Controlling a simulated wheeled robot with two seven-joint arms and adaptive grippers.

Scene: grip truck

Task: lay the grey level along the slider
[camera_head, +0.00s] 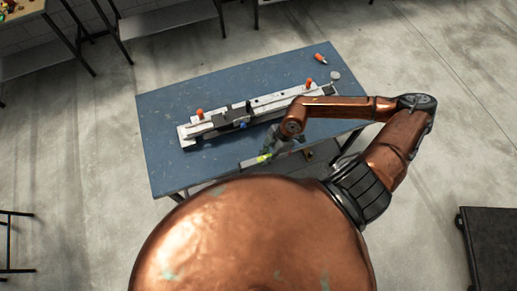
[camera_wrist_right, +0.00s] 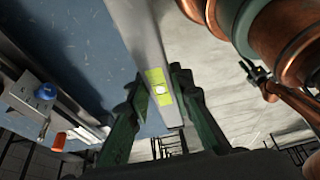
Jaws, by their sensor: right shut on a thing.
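The slider (camera_head: 235,114) is a long pale rail with a dark carriage (camera_head: 232,116), lying lengthwise across the blue table. My right gripper (camera_head: 275,150) is at the table's near edge, on the near side of the slider. It is shut on the grey level (camera_head: 250,163), a straight bar with a yellow-green vial. In the right wrist view the green fingers (camera_wrist_right: 160,95) grip the level (camera_wrist_right: 147,45) on both sides around its vial (camera_wrist_right: 158,88). The level is apart from the slider. The arm hides part of the slider's right side. My left gripper is not in view.
Orange-handled clamps (camera_head: 199,113) (camera_head: 309,83) stand on the slider. An orange-handled tool (camera_head: 320,58) and a small round disc (camera_head: 334,75) lie at the table's far right. The blue table top (camera_head: 165,170) is bare at the near left. A blue knob (camera_wrist_right: 45,92) shows beside the carriage.

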